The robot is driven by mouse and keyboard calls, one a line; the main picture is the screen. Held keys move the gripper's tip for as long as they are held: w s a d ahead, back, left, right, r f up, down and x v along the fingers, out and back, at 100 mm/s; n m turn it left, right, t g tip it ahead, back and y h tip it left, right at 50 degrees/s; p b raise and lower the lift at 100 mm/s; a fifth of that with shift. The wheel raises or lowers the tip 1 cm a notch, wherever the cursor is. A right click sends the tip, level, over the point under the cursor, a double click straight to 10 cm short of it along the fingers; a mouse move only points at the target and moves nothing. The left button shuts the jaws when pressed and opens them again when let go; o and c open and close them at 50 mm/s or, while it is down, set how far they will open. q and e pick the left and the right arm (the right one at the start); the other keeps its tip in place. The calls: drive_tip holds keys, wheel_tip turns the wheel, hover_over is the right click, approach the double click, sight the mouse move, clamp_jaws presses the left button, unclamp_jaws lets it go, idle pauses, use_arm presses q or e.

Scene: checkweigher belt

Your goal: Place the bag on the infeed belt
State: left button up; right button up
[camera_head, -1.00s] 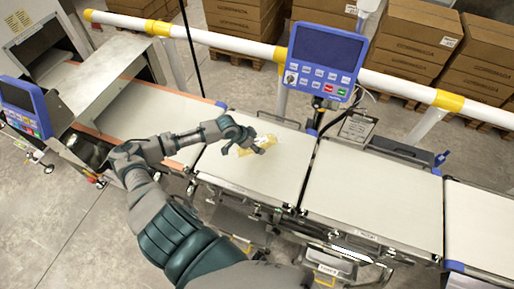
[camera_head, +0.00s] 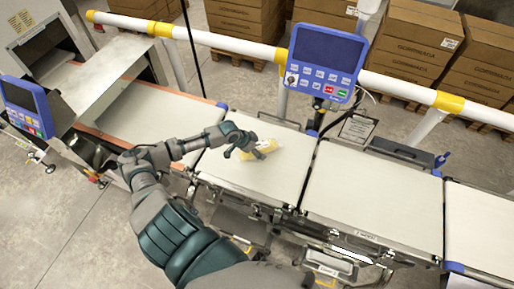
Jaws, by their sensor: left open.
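A small yellow and clear bag (camera_head: 266,147) lies on the pale belt section (camera_head: 240,178) in the middle of the line. My left gripper (camera_head: 250,152) is open just left of the bag, with its fingers close to the bag's left end. I cannot tell whether a finger touches the bag. My fingers hide part of the bag's left side. My right gripper is not in view.
A blue control panel (camera_head: 325,62) stands behind the belts. A metal hood (camera_head: 100,85) covers part of the left belt (camera_head: 150,112). Another bare belt section (camera_head: 375,195) lies to the right. A white and yellow rail (camera_head: 400,88) runs behind, with stacked cartons (camera_head: 415,40) beyond.

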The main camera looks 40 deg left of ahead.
use_arm(q)
drive_tip(key=p+v, duration=0.1)
drive_tip(key=v, duration=1)
drive_tip(key=shift+s+a+r+p, duration=0.1)
drive_tip(key=shift+s+r+p, duration=0.1)
drive_tip(key=shift+r+p, duration=0.25)
drive_tip(key=shift+s, duration=0.1)
